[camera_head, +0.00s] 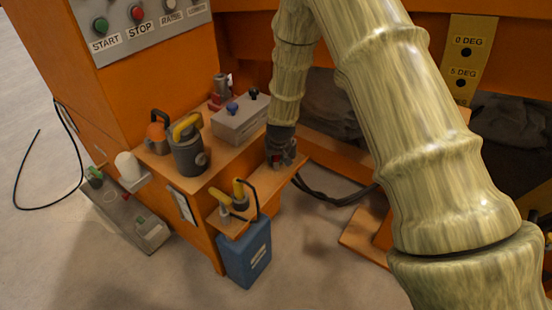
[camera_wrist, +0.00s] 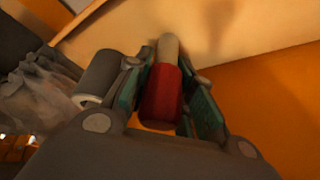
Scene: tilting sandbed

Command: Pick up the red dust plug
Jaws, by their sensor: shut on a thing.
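The red dust plug (camera_wrist: 162,97) shows in the wrist view between the two fingers of my gripper (camera_wrist: 168,88). It has a red body and a pale, narrower end pointing away from the palm. The fingers have green inner pads and are closed on its sides. In the head view my gripper (camera_head: 280,160) is low at the right end of the wooden shelf, with a small bit of red at its fingers. Most of the plug is hidden there, and I cannot tell whether it touches the shelf.
A dark canister with a yellow handle (camera_head: 188,150) is farther left. Yellow-handled tools (camera_head: 238,198) sit on a lower shelf above a blue container (camera_head: 247,252). Black cables (camera_head: 335,194) lie to the right.

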